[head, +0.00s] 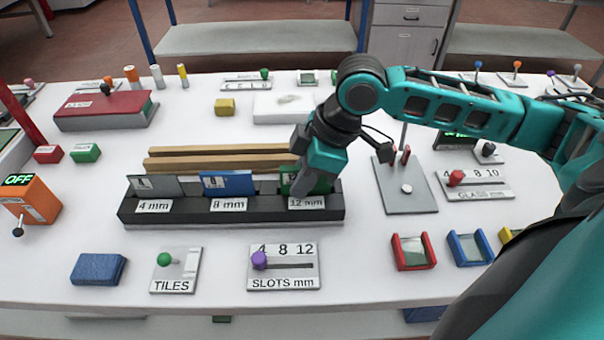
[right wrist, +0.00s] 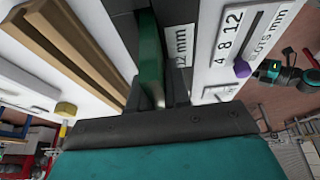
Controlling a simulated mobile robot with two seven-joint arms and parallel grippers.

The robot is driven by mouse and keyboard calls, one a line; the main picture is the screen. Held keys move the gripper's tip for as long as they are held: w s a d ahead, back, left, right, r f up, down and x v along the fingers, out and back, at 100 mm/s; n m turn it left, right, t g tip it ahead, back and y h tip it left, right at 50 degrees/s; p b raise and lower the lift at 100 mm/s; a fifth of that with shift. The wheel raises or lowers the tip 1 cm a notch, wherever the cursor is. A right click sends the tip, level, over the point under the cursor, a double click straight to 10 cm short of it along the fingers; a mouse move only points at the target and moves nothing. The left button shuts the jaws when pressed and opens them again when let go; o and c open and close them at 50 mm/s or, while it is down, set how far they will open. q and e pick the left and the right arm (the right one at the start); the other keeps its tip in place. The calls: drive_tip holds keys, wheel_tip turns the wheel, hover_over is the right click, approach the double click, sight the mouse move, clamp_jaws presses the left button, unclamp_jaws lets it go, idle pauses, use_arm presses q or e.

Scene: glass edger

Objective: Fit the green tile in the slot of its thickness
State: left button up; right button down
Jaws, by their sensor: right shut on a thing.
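The black slot rack (head: 232,213) has three labelled places, 4 mm, 8 mm and 12 mm. A grey tile (head: 156,186) stands at 4 mm and a blue tile (head: 228,184) at 8 mm. My right gripper (head: 303,183) is over the 12 mm end, shut on the green tile (head: 286,181). In the right wrist view the green tile (right wrist: 150,60) stands on edge between the fingers, beside the 12 mm label (right wrist: 180,45). The gripper hides much of it, and I cannot tell how deep it sits. My left gripper is not in view.
Two wooden strips (head: 215,163) lie behind the rack. In front are a blue block (head: 98,269), the TILES panel (head: 176,280) with a green knob, and the SLOTS panel (head: 284,278) with a purple knob near 4. A grey plate (head: 404,195) lies to the right.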

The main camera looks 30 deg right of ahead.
idle(0.4)
drive_tip(key=c, duration=1)
unclamp_jaws()
drive_tip(key=p+v, duration=0.2)
drive_tip(key=v, duration=1.1)
drive_tip(key=shift+f, duration=0.1)
